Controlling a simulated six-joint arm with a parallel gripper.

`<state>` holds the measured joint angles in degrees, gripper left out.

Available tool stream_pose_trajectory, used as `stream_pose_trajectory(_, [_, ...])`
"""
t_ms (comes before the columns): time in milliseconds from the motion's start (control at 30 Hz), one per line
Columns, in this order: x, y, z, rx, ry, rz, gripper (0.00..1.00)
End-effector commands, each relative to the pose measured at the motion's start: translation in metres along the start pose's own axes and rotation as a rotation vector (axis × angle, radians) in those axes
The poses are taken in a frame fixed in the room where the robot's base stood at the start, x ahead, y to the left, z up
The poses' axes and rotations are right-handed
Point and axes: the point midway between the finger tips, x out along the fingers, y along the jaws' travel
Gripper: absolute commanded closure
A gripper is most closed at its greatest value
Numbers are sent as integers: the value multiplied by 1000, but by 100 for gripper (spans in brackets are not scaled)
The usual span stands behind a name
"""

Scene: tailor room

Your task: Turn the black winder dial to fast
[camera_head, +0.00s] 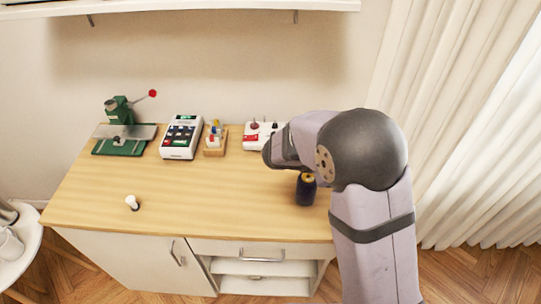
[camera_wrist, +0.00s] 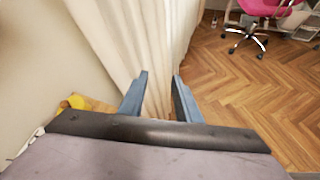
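A white device (camera_head: 252,141) with a red front label stands at the back right of the table, partly hidden by my arm. It has a reddish knob (camera_head: 254,126) and a small dark knob (camera_head: 275,125) on top. It is probably the winder, but the dial's setting is too small to read. My gripper (camera_wrist: 160,75) is open and empty in the wrist view, with its two blue-grey fingers apart and the curtain and floor beyond them. In the head view my arm hides the fingers. The gripper is not seen touching the device.
A dark spool (camera_head: 306,188) stands below my arm. A wooden rack (camera_head: 215,148), a white keypad machine (camera_head: 181,138) and a green press (camera_head: 121,140) line the back. A white peg-like piece (camera_head: 132,203) is at the front left. The table's middle is clear; a curtain (camera_head: 450,110) hangs at right.

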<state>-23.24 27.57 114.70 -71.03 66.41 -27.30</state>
Motion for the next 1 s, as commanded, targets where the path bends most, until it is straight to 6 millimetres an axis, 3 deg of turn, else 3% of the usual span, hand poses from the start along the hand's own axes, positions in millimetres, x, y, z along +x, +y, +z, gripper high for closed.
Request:
stream_pose_trajectory(33, [8,22,-31,-92,-60,85,70])
stream_pose_trajectory(200, [-15,103,-87,-350,-294,367,70])
stream_pose_trajectory(333, [-46,141,-141,-441,-403,533,70])
stream_pose_trajectory(500, [-77,158,-202,-458,-423,656,70])
stream_pose_trajectory(600, [-90,162,-224,-463,-427,701,70])
stream_pose_trajectory(767, [-102,166,-240,-465,-431,738,70])
stream_pose_trajectory(1000, [-102,168,-240,-465,-430,741,70])
